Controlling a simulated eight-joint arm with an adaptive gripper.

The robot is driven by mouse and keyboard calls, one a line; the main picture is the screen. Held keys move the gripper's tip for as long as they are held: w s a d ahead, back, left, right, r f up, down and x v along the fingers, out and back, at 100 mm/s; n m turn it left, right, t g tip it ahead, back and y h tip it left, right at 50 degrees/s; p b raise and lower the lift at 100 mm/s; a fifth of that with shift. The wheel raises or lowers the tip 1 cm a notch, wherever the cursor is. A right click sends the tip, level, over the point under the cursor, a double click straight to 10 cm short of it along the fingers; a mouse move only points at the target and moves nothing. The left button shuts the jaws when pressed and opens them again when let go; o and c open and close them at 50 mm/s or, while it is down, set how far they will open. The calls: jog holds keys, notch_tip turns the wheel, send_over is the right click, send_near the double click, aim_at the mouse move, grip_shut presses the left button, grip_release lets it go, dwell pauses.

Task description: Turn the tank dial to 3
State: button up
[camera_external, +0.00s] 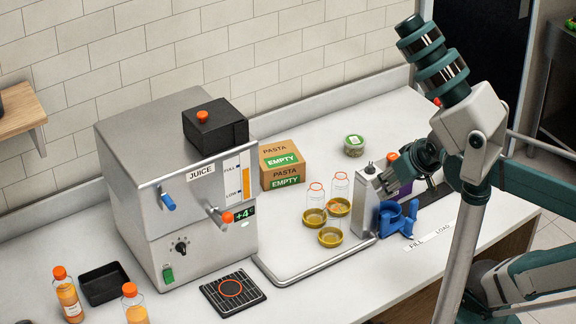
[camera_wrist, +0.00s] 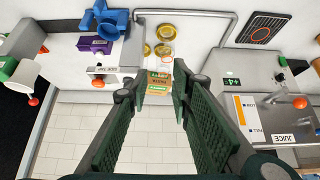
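A black dial (camera_external: 181,246) sits low on the front of the steel juicer (camera_external: 135,180). Its pointer and the marks around it are too small to read. A small green display (camera_external: 244,213) on the juicer reads "+4", and it also shows in the wrist view (camera_wrist: 231,82). My gripper (camera_external: 384,186) is over the right part of the counter, well to the right of the dial. In the wrist view my gripper (camera_wrist: 156,80) is open and empty, with a clear gap between its fingers.
Orange bottles (camera_external: 68,298) and a black tray (camera_external: 104,284) are front left.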

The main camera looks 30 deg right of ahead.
jog(key=w+a+f+t+h+b, duration=0.25)
jog(key=w+a+f, duration=0.35)
jog(key=w+a, duration=0.35)
jog(key=w+a+f+t+h+b, duration=0.1)
jog(key=w+a+f+b, duration=0.35)
jog(key=w+a, duration=0.5)
jog(key=t+y+b, duration=0.1)
jog(key=t+y, duration=0.3)
jog(key=t, duration=0.3)
send_near(181, 251)
jog(key=shift+w+a+f+h, duration=0.1)
jog(key=shift+w+h, duration=0.05)
jog(key=shift+w, duration=0.2)
jog(key=shift+w+a+f+h, duration=0.1)
jog(key=shift+w, duration=0.25)
jog(key=shift+w+b, duration=0.65)
jog(key=shift+w, duration=3.25)
